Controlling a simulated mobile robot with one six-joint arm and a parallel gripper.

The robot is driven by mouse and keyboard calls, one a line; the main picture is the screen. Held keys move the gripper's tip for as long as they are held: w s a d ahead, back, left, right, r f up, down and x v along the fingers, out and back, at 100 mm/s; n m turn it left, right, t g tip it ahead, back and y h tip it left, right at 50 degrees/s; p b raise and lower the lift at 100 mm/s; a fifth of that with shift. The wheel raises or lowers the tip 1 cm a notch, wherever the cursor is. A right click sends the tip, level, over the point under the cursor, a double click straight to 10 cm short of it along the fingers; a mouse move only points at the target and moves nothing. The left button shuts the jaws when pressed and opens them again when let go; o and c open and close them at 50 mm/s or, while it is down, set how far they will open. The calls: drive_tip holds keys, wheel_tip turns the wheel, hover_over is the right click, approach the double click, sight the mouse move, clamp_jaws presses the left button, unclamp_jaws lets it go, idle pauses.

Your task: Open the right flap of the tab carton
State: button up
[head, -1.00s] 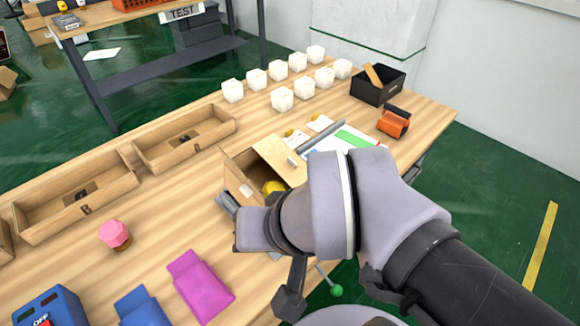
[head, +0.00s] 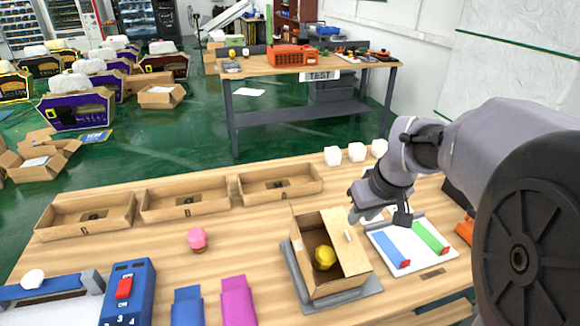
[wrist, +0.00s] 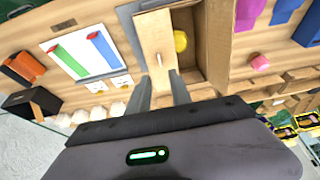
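The tab carton (head: 300,270) is a brown cardboard box on a grey base (head: 355,294) in the head view. Its left part is open and shows a yellow object (head: 325,257) inside. The right flap (head: 350,255) lies over the right part of the top and bears a small white tab (head: 347,235). My gripper (head: 353,215) is at the far right corner of the carton. In the wrist view, my gripper (wrist: 160,88) is open, its fingers apart and empty. The flap (wrist: 153,36) and tab (wrist: 159,59) lie just ahead of the fingertips; I cannot tell whether they touch.
A white board with blue and green bars (head: 408,247) lies close right of the carton. Purple (head: 238,302) and blue (head: 187,308) items are at left, with a pink piece (head: 197,239) behind. White cubes (head: 356,152) stand behind the arm.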

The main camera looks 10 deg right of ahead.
sight(347, 234)
drive_tip(key=b+x, duration=0.3)
drive_tip(key=x, duration=0.7)
drive_tip(key=shift+w+f, duration=0.1)
clamp_jaws()
idle(0.9)
